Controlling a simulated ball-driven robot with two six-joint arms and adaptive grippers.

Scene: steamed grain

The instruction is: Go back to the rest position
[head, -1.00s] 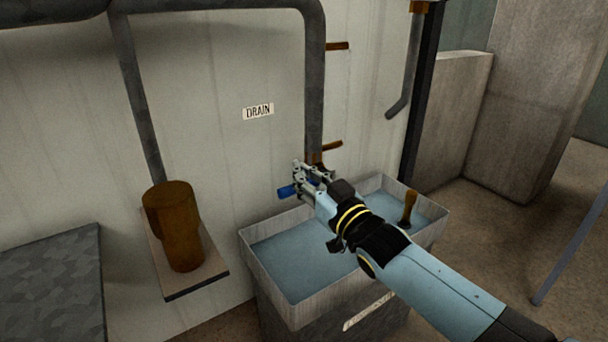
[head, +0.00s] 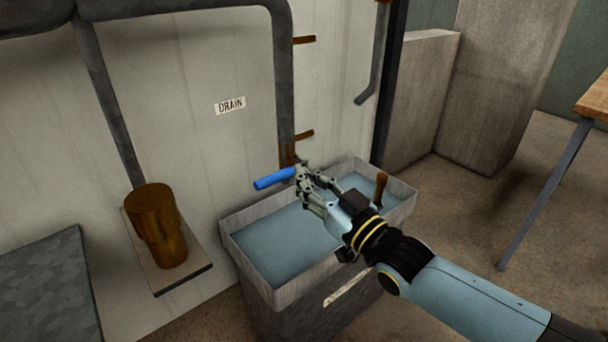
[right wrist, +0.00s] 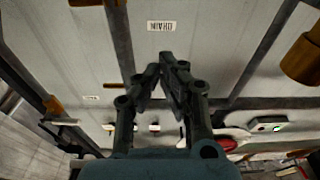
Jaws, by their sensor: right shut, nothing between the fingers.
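My right gripper (head: 302,174) is shut and empty, above the far part of the water-filled basin (head: 231,237). Its fingertips are close to the right end of a blue handle (head: 270,180) by the drain pipe; I cannot tell whether they touch. In the right wrist view the same gripper (right wrist: 163,68) shows its fingers drawn together with nothing between them, against the wall with the DRAIN label (right wrist: 161,26). My left gripper is not in view.
A rusty cylinder (head: 156,225) stands on a small wall shelf at left. A grey pipe (head: 284,90) runs down the wall. A wooden handle (head: 380,189) sticks up from the basin's right part. A table (head: 597,98) stands at right; the floor before it is clear.

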